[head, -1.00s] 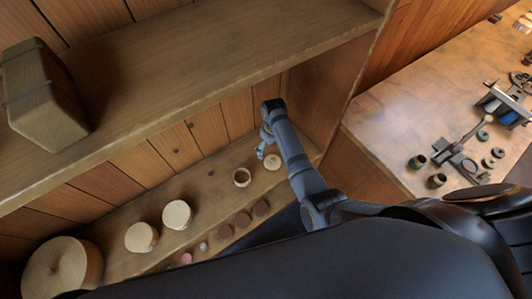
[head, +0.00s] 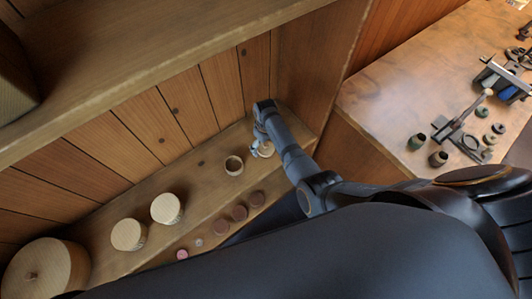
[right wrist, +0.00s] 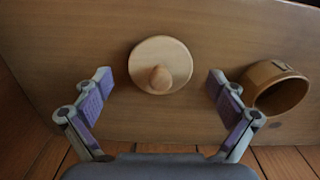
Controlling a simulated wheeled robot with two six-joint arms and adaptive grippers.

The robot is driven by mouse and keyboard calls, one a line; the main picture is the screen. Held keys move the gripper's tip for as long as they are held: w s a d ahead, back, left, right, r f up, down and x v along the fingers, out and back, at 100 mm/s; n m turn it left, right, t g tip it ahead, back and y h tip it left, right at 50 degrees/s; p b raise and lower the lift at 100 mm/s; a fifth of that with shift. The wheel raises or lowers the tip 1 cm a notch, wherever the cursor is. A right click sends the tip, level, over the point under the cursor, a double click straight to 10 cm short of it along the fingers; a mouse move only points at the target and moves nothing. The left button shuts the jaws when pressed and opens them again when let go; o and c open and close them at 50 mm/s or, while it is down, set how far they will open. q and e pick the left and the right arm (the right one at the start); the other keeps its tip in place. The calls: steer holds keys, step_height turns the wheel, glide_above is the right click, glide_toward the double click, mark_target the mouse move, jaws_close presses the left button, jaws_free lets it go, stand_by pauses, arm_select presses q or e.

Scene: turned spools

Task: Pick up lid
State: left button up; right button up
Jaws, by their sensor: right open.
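The lid (right wrist: 150,55) is a pale, round wooden disc with a small knob, lying on the lower shelf. In the head view the lid (head: 267,151) is partly hidden by my right gripper (head: 260,142). In the right wrist view the right gripper (right wrist: 160,80) is open, with one finger on each side of the lid and a gap on both sides. The fingers hold nothing. My left gripper is not in view.
An open round wooden box (head: 234,166) stands beside the lid; it also shows in the right wrist view (right wrist: 262,78). Pale cylinders (head: 166,208), a large round box (head: 45,270) and several small brown pieces (head: 239,212) share the shelf. The workbench (head: 385,100) is at the right.

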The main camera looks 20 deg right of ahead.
steer(key=shift+w+f, duration=0.1)
steer(key=shift+f, duration=0.1)
steer(key=c, duration=1)
steer(key=shift+r, duration=0.1)
